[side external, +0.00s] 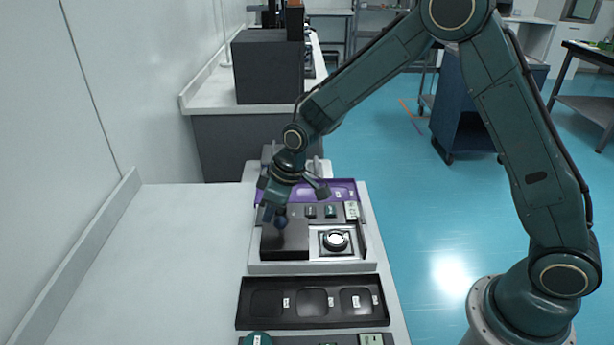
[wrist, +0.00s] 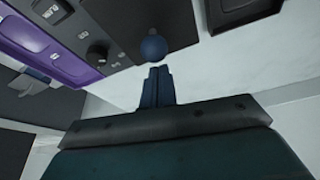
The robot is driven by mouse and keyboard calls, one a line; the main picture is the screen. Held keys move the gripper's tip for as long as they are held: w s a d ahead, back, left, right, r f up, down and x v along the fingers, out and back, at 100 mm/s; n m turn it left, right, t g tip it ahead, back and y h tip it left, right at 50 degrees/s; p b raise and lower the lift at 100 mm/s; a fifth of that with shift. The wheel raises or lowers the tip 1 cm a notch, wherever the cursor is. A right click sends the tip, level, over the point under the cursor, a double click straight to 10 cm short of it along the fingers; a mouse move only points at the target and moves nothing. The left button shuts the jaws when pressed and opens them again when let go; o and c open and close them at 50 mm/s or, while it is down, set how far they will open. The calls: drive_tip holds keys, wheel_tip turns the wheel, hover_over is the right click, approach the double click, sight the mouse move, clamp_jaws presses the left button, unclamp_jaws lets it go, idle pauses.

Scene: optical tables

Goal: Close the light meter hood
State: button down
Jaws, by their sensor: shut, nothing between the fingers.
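The light meter (side external: 310,266) is a pale base on the bench with a round white sensor (side external: 336,240) in a square frame. The sensor is uncovered. The black hood (side external: 287,242) is a flat-topped box to the left of the sensor. A dark blue ball knob (wrist: 153,48) shows at the top middle of the wrist view, apparently on the hood. My gripper (side external: 277,214) points down over the hood's far left part. Its fingers (wrist: 158,72) are shut together and empty, with the tips close to the knob. I cannot tell whether they touch it.
A purple tray (side external: 338,190) lies behind the meter, and a row of small dark controls (side external: 311,212) lies between them. A black tray with three recesses (side external: 312,324) lies in front. The bench (side external: 170,270) to the left is clear.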

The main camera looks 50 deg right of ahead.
drive_tip(key=shift+d, duration=0.1)
idle(0.3)
drive_tip(key=s+d, duration=0.8)
drive_tip(key=s, duration=0.1)
drive_tip(key=shift+d, duration=0.35)
drive_tip(key=shift+f, duration=0.1)
drive_tip(key=shift+w, duration=0.1)
wheel_tip(320, 180, up, 10)
drive_tip(key=shift+w+a+r, duration=0.2)
drive_tip(key=shift+w+a, duration=0.05)
drive_tip(key=shift+w, duration=0.05)
idle(0.7)
